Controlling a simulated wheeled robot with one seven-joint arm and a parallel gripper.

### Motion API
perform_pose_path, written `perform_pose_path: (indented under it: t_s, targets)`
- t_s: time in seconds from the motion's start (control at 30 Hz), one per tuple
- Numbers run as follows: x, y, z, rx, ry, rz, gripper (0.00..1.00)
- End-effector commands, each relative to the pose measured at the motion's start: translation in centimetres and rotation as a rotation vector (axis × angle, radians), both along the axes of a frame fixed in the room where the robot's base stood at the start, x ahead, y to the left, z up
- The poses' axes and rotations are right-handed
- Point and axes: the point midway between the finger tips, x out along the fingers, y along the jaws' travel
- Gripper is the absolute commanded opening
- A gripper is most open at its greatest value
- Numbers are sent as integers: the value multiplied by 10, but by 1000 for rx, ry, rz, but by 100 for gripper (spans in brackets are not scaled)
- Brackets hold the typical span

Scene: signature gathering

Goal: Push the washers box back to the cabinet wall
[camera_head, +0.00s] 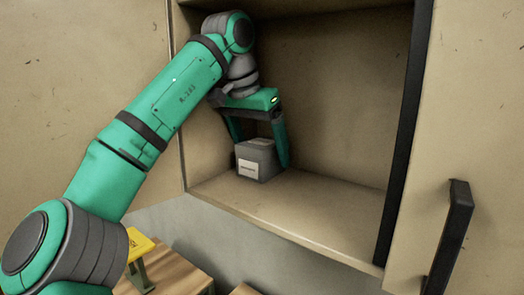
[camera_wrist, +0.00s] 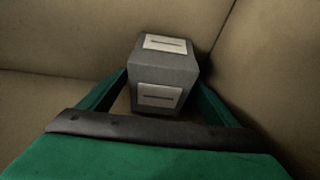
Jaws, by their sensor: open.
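The washers box (camera_head: 257,160) is a small grey box with a pale label, standing upright on the cabinet shelf (camera_head: 310,205) toward its left side. It also shows in the wrist view (camera_wrist: 162,78), with pale labels on two faces; the print is too small to read. My gripper (camera_head: 262,150) is inside the cabinet, pointing down, with its green fingers apart on either side of the box. In the wrist view the fingers reach along both sides of the box; I cannot tell whether they touch it. The gap to the cabinet's back wall (camera_head: 340,90) is hard to judge.
The cabinet's left side wall (camera_head: 185,100) is close to my gripper. The shelf to the right of the box is bare. An open door with a dark handle (camera_head: 452,235) stands at the right. A yellow object (camera_head: 138,245) is below, near a wooden surface (camera_head: 175,270).

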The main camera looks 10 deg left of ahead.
Motion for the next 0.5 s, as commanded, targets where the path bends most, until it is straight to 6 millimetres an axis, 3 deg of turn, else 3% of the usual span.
perform_pose_path:
  t_s: [0.33,0.5]
  targets:
    - [1,-1,-3,0,0,0,83]
    - [1,-1,-3,0,0,0,42]
